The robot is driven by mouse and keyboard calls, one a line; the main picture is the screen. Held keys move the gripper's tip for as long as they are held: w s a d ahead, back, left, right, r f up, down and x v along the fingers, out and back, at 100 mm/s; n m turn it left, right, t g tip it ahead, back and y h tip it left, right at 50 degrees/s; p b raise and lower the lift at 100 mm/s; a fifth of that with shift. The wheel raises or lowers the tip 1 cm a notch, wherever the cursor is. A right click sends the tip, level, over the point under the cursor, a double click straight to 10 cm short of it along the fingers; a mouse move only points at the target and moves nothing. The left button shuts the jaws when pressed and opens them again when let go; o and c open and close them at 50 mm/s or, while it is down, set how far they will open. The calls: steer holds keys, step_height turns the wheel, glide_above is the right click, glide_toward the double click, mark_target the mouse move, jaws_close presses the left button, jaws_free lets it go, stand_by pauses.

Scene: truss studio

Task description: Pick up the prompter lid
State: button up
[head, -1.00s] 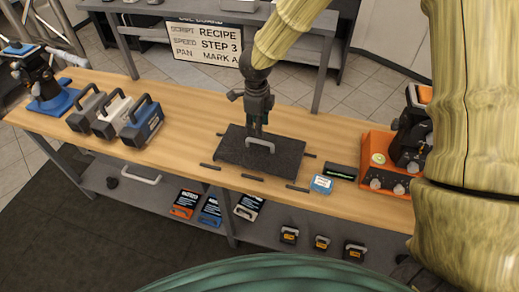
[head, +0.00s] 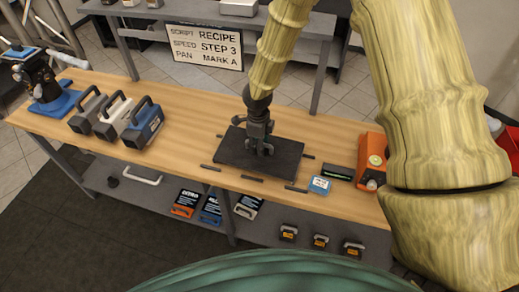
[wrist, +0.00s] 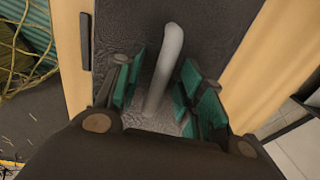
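The prompter lid (head: 285,160) is a dark grey flat plate lying on the wooden bench. It has a light grey bar handle (wrist: 168,62) standing up from its middle, which shows clearly in the wrist view. My gripper (head: 262,152) is low over the middle of the lid and hides most of the handle in the head view. In the wrist view my gripper (wrist: 160,92) is open, with one green-padded finger on each side of the handle. A gap shows between the handle and the pads on both sides.
Several handled cases (head: 115,115) stand at the left of the bench (head: 200,120). A small blue box (head: 319,185), a black display bar (head: 340,173) and an orange device (head: 371,158) are at the right. Dark strips (head: 252,178) lie around the lid.

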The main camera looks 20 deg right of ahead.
steer(key=shift+f, duration=0.25)
jaws_close()
steer(key=shift+r, duration=0.1)
step_height(320, 180, up, 10)
steer(key=shift+f+b, duration=0.25)
steer(key=shift+b, duration=0.95)
steer(key=shift+g, duration=0.3)
steer(key=shift+w+d+f+b, duration=0.1)
steer(key=shift+f+b, duration=0.05)
steer(key=shift+f, duration=2.1)
steer(key=shift+w+d+f+b, duration=0.1)
steer(key=shift+f+b, duration=0.05)
steer(key=shift+f, duration=2.1)
steer(key=shift+a+f, duration=0.1)
steer(key=shift+f, duration=0.1)
